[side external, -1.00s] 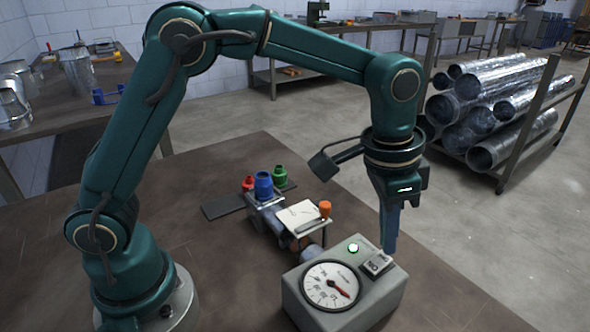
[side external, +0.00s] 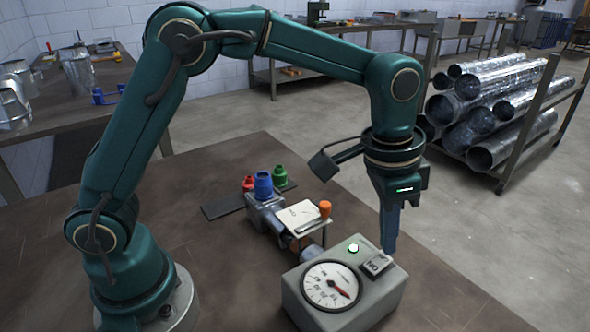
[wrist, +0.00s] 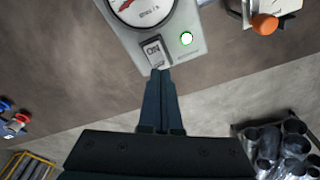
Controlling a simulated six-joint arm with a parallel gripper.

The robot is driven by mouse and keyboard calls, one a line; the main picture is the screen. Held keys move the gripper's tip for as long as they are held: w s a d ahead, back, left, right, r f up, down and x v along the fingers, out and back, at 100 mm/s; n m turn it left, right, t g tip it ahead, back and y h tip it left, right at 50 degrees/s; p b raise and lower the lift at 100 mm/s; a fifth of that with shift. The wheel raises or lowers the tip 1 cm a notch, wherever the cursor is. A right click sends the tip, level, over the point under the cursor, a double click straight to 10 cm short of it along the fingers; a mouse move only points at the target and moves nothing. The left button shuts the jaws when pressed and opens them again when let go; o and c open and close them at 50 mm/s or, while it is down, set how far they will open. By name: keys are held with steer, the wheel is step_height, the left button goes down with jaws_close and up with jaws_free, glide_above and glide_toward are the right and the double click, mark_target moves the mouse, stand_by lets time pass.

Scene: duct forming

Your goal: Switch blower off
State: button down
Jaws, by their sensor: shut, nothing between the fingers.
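The blower's grey control box (side external: 375,302) stands on the table, with a round dial (side external: 329,286) whose red needle points to the lower right. A green lamp (side external: 353,248) on its top is lit, and it also shows lit in the wrist view (wrist: 186,38). The rocker switch (side external: 377,264) lies beside the lamp; in the wrist view its face (wrist: 153,50) reads ON. My gripper (side external: 389,252) is shut and empty, pointing down. In the wrist view its fingertips (wrist: 158,72) are at the switch's near end; I cannot tell whether they press it.
A small stand (side external: 303,216) with a white top and an orange knob is behind the box. Blue (side external: 263,184), red and green fittings stand farther back. A rack of shiny ducts (side external: 500,150) is at the right, off the table.

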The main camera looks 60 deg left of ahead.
steer(key=shift+f, duration=0.9)
stand_by(0.8)
steer(key=shift+r, duration=3.55)
